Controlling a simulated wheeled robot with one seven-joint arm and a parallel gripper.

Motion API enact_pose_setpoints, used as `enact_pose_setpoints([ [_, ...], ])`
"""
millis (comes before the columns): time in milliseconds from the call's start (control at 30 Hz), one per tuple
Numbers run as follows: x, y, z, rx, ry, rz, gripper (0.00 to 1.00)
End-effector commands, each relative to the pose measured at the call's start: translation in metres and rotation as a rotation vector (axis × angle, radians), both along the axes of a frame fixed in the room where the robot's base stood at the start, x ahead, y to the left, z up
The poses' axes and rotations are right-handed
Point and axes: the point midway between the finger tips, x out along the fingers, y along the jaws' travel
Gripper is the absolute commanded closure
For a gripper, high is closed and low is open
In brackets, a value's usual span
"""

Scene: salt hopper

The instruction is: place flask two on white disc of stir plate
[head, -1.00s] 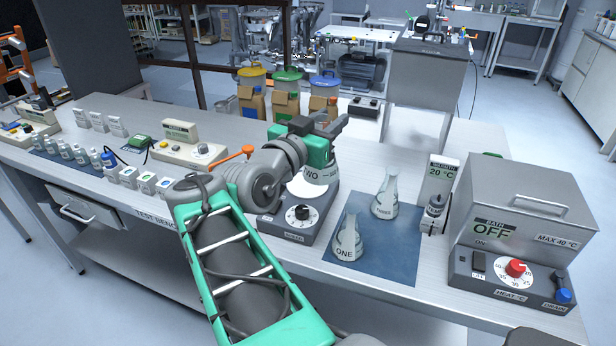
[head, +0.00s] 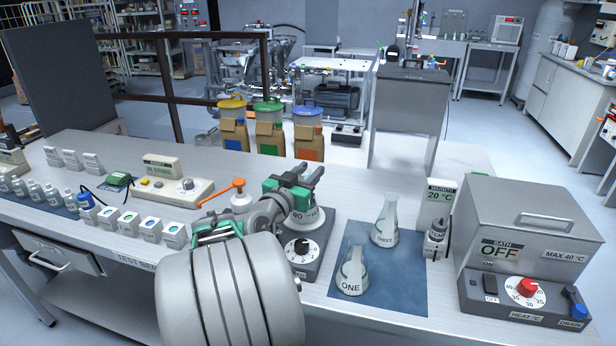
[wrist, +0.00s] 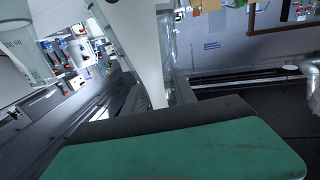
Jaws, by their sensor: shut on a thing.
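Flask two (head: 310,215), a clear conical flask with a dark label partly showing, is upright over the stir plate (head: 318,251). My gripper (head: 307,178) is shut on its upper part, and my arm hides part of the flask. The flask's base covers most of the white disc; I cannot tell whether it touches it. The stir plate is a dark grey box with a dial on its front. In the wrist view the glass of the flask (wrist: 140,45) fills the upper middle, in front of my gripper's green body.
Flask one (head: 352,272) and flask three (head: 386,222) stand on a blue mat (head: 392,285) right of the stir plate. A thermometer stand (head: 437,215) and a grey bath (head: 525,240) are further right.

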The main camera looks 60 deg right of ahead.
Motion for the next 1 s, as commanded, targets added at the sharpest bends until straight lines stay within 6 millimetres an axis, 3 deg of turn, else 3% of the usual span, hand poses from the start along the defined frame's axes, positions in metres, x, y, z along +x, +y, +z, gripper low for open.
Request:
enact_pose_setpoints([
  [300, 0.0, 0.0, -0.001, -0.003, -0.003, 0.0, 1.0],
  [333, 0.0, 0.0, -0.001, -0.001, -0.002, -0.001, 0.67],
  [600, -0.002, -0.001, 0.0, -0.001, -0.002, -0.003, 0.45],
  [900, -0.002, -0.001, 0.005, -0.001, -0.001, -0.003, 0.45],
  [1000, 0.001, 0.013, 0.002, -0.002, -0.002, 0.002, 0.45],
])
